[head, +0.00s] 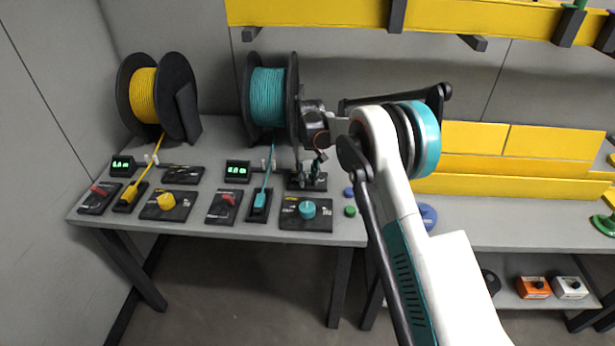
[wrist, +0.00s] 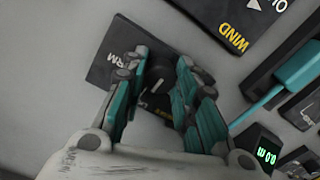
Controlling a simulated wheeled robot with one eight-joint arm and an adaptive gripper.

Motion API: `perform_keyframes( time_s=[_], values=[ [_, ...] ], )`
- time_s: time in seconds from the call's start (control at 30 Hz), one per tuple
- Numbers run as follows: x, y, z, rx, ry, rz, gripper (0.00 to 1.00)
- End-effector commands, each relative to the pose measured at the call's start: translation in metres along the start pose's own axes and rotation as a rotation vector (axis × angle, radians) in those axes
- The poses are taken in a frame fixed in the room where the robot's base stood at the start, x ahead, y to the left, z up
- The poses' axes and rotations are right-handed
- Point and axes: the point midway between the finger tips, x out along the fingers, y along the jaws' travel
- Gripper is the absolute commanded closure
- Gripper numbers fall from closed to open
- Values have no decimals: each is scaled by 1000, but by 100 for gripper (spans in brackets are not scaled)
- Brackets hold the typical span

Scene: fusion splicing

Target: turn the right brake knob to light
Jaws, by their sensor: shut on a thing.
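The right brake knob (wrist: 155,86) is a black round knob with a pale pointer mark on a dark plate (wrist: 103,68) in the wrist view. White letters ending in "RM" show on the plate; yellow letters beside the knob are mostly covered by a finger. My gripper (wrist: 162,72) has its teal-padded fingers on both sides of the knob and is shut on it. In the head view my gripper (head: 311,173) is down at the brake plate (head: 320,185), behind the teal winding knob (head: 307,208), and hides the brake knob.
The teal spool (head: 268,95) stands behind, left of my arm. A green-digit display (head: 238,171), a red-lever plate (head: 224,205) and a teal cable clamp (head: 260,203) lie to the left. The yellow spool (head: 144,95) and its yellow knob (head: 166,200) are farther left.

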Motion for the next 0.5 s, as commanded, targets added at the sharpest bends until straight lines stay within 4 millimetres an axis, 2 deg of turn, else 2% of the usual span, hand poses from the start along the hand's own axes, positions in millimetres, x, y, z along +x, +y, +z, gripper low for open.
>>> perform_keyframes(
  time_s=[0.03,0.1,0.5],
  values=[
    [0,0,0,0,1,0,68],
    [0,0,0,1,1,0,52],
    [-3,0,0,1,0,0,52]
  ],
)
